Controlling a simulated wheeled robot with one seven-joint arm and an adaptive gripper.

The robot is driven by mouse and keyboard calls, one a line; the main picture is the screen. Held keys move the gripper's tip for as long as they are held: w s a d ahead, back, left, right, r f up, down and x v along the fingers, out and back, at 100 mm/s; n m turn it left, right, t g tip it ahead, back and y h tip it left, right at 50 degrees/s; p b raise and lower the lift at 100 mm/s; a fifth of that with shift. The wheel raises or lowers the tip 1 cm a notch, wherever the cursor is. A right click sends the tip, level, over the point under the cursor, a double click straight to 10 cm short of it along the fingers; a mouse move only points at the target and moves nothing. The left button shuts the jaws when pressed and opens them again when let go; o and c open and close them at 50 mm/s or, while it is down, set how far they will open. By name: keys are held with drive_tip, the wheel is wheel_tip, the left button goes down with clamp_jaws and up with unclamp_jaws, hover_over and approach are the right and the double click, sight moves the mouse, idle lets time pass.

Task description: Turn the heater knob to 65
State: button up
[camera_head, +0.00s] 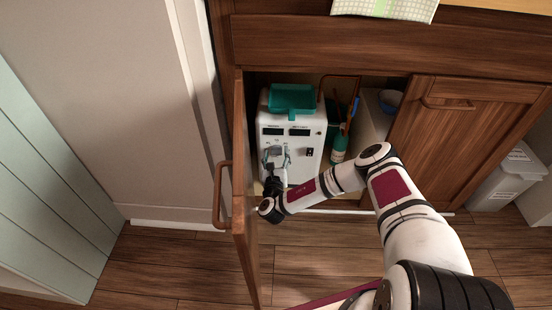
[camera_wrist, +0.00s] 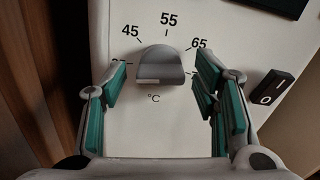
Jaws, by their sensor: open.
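The heater (camera_head: 307,147) is a white box inside the open cupboard, with two dark displays near its top in the head view. Its grey knob (camera_wrist: 160,66) shows in the wrist view, below the printed 55 and between the 45 and the 65 (camera_wrist: 199,44). A pale strip lies along the knob's lower left edge; I cannot tell for sure which number the knob points to. My gripper (camera_wrist: 162,98) is open, with teal finger pads on either side of the knob and no clear contact. In the head view my gripper (camera_head: 276,160) is at the heater's front.
The open cupboard door (camera_head: 245,200) stands left of my arm. A black rocker switch (camera_wrist: 271,87) is right of the knob. A teal tray (camera_head: 292,98) sits on the heater, and a green bottle (camera_head: 339,150) stands to its right. A copper pipe (camera_head: 340,78) runs behind.

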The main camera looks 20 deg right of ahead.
drive_tip(key=shift+w, duration=0.15)
drive_tip(key=shift+c, duration=0.2)
drive_tip(key=shift+d, duration=0.1)
drive_tip(key=c, duration=1.1)
